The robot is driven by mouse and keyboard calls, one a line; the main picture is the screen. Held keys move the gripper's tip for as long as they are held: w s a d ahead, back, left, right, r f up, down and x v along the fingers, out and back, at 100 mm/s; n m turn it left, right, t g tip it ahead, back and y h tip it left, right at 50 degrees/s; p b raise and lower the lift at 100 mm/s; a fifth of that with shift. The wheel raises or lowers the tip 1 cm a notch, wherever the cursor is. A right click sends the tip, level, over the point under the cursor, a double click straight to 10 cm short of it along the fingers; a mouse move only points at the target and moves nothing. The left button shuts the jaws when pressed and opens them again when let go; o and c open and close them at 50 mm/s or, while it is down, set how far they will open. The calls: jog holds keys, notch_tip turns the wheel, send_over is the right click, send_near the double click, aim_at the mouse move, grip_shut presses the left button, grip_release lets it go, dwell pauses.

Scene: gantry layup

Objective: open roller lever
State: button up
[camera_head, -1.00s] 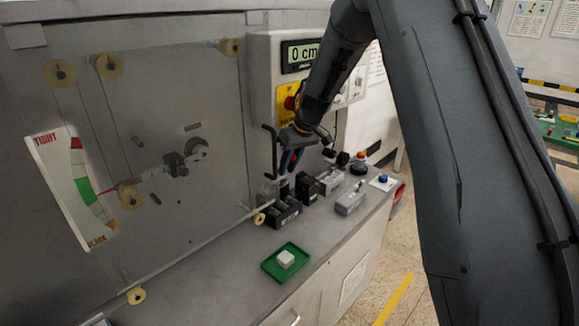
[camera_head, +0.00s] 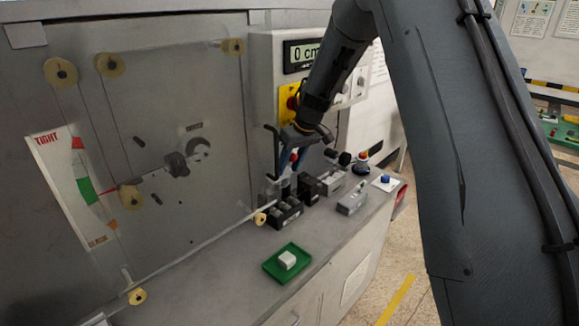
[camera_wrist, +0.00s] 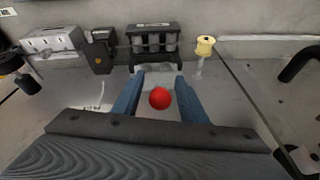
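A red ball knob (camera_wrist: 159,97), which looks like the roller lever's end, sits between my gripper's two blue fingers in the wrist view. Gaps show on both sides of it, so my gripper (camera_wrist: 157,92) is open around the knob and not closed on it. In the head view, my gripper (camera_head: 288,163) points down at the machine front, with the red knob (camera_head: 293,157) showing beside a blue finger. The lever's shaft below the knob is mostly hidden. A black roller block (camera_wrist: 152,42) lies just beyond the fingertips; it also shows in the head view (camera_head: 284,213).
A black bent handle (camera_head: 274,145) stands close left of my gripper. A cream spool (camera_wrist: 204,46) and thin strand lie near the block. Black and grey boxes (camera_head: 352,203) stand to the right. A green tray (camera_head: 272,268) with a white block lies in front on the bench.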

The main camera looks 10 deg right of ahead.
aim_at(296, 155)
jog(key=b+v, duration=0.2)
jog(key=v, duration=0.5)
jog(key=shift+r, duration=0.25)
